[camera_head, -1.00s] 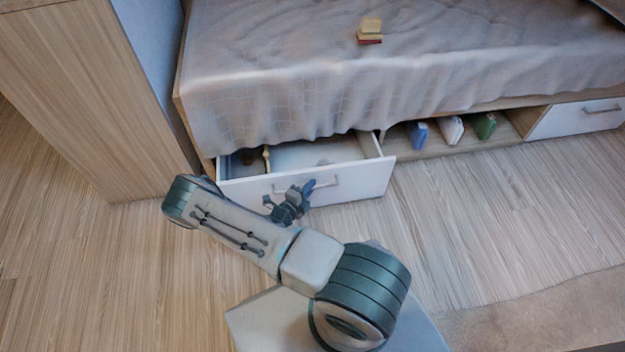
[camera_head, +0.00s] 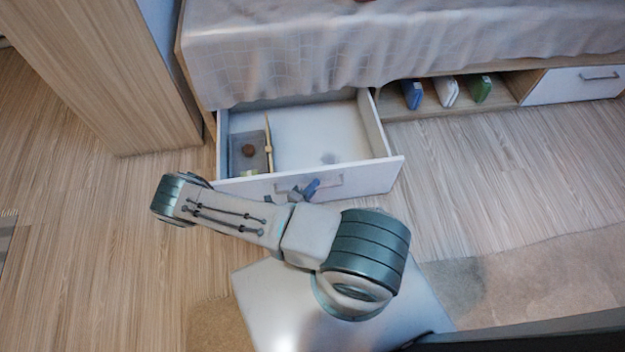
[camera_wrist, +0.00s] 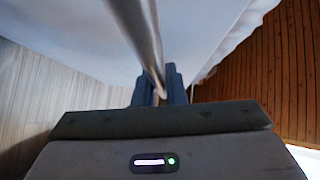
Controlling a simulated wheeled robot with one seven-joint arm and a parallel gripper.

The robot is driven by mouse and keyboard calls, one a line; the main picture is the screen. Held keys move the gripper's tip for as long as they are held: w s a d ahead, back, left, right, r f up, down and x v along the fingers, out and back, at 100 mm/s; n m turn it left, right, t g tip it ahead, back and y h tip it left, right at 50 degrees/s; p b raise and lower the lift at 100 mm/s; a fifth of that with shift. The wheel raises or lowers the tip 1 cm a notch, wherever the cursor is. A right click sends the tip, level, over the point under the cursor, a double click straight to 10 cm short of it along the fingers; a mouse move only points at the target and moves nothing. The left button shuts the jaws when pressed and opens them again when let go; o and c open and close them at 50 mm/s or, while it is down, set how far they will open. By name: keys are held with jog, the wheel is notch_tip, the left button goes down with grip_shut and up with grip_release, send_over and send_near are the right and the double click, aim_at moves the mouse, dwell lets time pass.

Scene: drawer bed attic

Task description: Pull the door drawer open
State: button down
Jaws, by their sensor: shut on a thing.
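The drawer (camera_head: 365,179) under the bed stands far out, with its white inside showing. The white drawer front (camera_wrist: 195,30) lies just beyond the bar.
Several books (camera_head: 447,92) stand in the open shelf at right. A wooden cabinet (camera_head: 110,75) stands at left. The floor at right is clear.

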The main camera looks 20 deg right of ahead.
jog(key=shift+s, duration=0.2)
jog(key=c, duration=1.8)
grip_release()
jog(key=shift+o, duration=0.2)
jog(key=shift+a, duration=0.1)
